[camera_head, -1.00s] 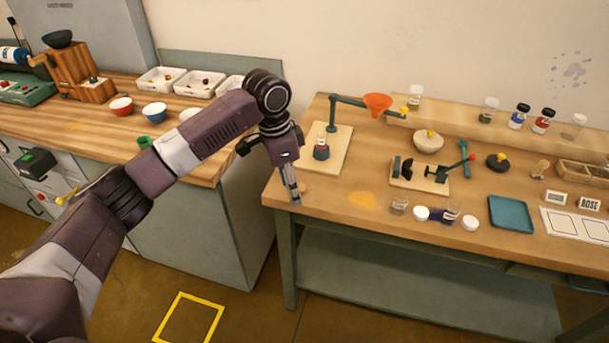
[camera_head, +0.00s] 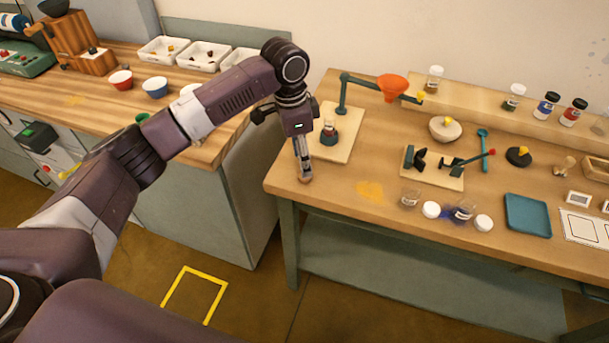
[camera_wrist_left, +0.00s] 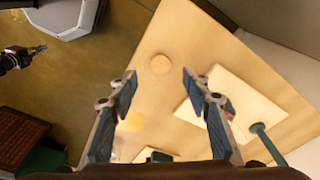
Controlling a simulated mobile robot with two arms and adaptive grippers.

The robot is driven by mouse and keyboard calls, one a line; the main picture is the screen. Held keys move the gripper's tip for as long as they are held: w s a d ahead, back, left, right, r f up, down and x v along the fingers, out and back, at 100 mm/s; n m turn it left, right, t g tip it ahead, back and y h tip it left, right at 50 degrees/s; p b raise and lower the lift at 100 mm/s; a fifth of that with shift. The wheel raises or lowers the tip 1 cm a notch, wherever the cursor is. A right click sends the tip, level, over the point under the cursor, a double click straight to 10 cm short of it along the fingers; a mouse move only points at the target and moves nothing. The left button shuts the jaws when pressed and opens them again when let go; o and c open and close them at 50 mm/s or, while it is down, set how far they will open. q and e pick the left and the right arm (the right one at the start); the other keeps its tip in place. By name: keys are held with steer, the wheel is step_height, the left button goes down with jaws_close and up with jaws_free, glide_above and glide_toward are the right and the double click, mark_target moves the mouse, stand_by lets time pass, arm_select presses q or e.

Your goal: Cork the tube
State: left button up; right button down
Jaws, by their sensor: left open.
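A small round cork (camera_wrist_left: 160,64) lies on the table near its corner, seen from above in the left wrist view. It also shows at the fingertips in the head view (camera_head: 305,179). My left gripper (camera_head: 303,172) points down over it. In the left wrist view its fingers (camera_wrist_left: 157,85) are open and empty, with the cork beyond them in the gap. A glass tube (camera_head: 328,126) seems to stand in a dark holder with a red band (camera_head: 329,138) on the funnel stand's pale base (camera_head: 338,152). A dark gripper, seemingly my right one (camera_wrist_left: 22,57), shows over the floor; its jaws are unclear.
A yellow powder patch (camera_head: 369,190) lies right of the cork.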

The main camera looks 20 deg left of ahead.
arm_select(q)
steer(key=shift+f, duration=0.1)
step_height(320, 180, down, 5)
steer(key=shift+w+r+p, duration=0.1)
steer(key=shift+r+p, duration=0.05)
steer(key=shift+p, duration=0.6)
steer(key=shift+d+f, duration=0.1)
steer(key=shift+f, duration=0.15)
arm_select(e)
steer(key=shift+w+r, duration=0.7)
steer(key=shift+r, duration=0.1)
steer(key=shift+d, duration=0.15)
arm_select(q)
steer(key=c, duration=0.8)
